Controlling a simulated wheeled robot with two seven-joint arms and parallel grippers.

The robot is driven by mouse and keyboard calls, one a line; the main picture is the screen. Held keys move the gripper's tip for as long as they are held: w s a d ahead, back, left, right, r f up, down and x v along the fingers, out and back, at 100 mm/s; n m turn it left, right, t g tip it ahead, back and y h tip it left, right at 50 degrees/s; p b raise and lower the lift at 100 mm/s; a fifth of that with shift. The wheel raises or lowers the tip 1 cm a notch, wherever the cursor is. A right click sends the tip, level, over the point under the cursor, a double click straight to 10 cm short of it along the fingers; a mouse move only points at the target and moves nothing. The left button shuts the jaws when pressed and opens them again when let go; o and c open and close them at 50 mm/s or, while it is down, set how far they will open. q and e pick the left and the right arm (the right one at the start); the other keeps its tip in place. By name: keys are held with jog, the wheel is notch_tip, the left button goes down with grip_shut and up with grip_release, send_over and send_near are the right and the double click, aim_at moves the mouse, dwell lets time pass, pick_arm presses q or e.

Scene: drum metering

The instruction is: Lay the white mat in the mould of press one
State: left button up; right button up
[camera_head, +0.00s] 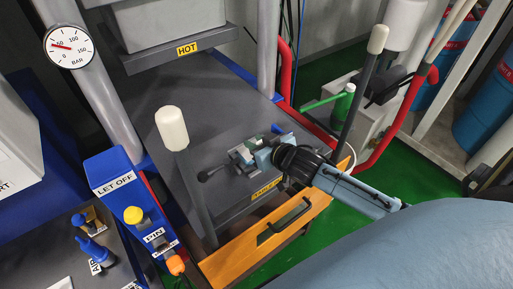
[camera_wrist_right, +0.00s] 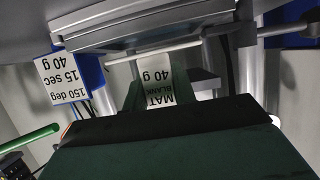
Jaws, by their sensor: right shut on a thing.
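My right gripper (camera_head: 243,153) is over the front of the press's dark grey lower plate (camera_head: 215,95), below the upper block labelled HOT (camera_head: 180,52). In the right wrist view its two dark fingers (camera_wrist_right: 157,95) are closed about a white tab printed MAT BLANK 40 g (camera_wrist_right: 158,82), apparently part of the white mat. A thin white edge (camera_wrist_right: 150,48) runs across just beyond it. In the head view the mat is hardly visible at the fingers. I cannot make out the mould clearly or tell whether the mat touches it. My left gripper is out of view.
A tall white-knobbed lever (camera_head: 173,130) stands left of my right gripper, another (camera_head: 376,45) right. An orange drawer front (camera_head: 262,236) is below. A blue LET OFF box (camera_head: 113,180) stands left. Red pipes (camera_head: 388,140) run at right. A sign reads 150 deg, 15 sec, 40 g (camera_wrist_right: 62,78).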

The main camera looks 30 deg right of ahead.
notch_tip(320, 180, down, 2)
jog(key=o, duration=0.9)
jog(key=shift+f, duration=0.1)
jog(key=shift+o, duration=0.2)
jog(key=shift+r, duration=0.25)
jog(key=v, duration=1.2)
jog(key=shift+p, duration=0.45)
jog(key=shift+f, duration=0.15)
